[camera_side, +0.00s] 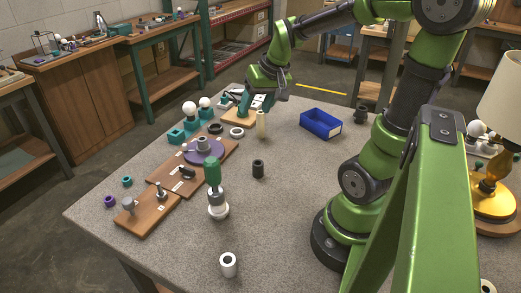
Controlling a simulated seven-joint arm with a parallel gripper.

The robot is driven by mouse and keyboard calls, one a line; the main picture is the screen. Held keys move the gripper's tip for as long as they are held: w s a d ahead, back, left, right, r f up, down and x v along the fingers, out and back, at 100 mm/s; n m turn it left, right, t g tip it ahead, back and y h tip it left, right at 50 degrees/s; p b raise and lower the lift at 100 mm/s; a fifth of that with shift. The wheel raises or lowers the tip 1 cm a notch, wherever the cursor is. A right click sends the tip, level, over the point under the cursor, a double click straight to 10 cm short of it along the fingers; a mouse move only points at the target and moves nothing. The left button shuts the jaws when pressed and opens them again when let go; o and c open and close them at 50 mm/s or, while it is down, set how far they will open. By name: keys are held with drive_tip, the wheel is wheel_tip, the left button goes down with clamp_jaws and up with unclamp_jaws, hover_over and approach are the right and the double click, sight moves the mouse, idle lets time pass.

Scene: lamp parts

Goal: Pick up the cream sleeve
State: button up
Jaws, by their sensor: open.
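A slim cream sleeve (261,125) stands upright on the grey tabletop, near the far middle of the table. My gripper (266,97) is open and is close above the sleeve's top. The fingertips are small and dark in this view, so I cannot tell whether they touch the sleeve or stand around it.
A blue bin (321,124) is to the right of the sleeve. A black sleeve (258,169) and a green-handled tool (213,176) stand nearer. A wooden board with a purple disc (204,153) lies left. A white hollow cylinder (228,264) stands near the front edge.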

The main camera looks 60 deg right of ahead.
drive_tip(key=g, duration=0.1)
approach(261, 116)
drive_tip(key=s+a+r, duration=0.1)
drive_tip(key=s+a, duration=0.1)
drive_tip(key=a, duration=0.1)
drive_tip(key=w+d+n+h, duration=0.1)
drive_tip(key=d+n, duration=0.1)
drive_tip(key=x, duration=1)
drive_tip(key=shift+w+f, duration=0.15)
drive_tip(key=shift+w, duration=0.15)
drive_tip(key=shift+d+x, duration=0.15)
drive_tip(key=shift+x, duration=1.2)
drive_tip(key=shift+d+x, duration=0.1)
drive_tip(key=shift+x, duration=1.25)
clamp_jaws()
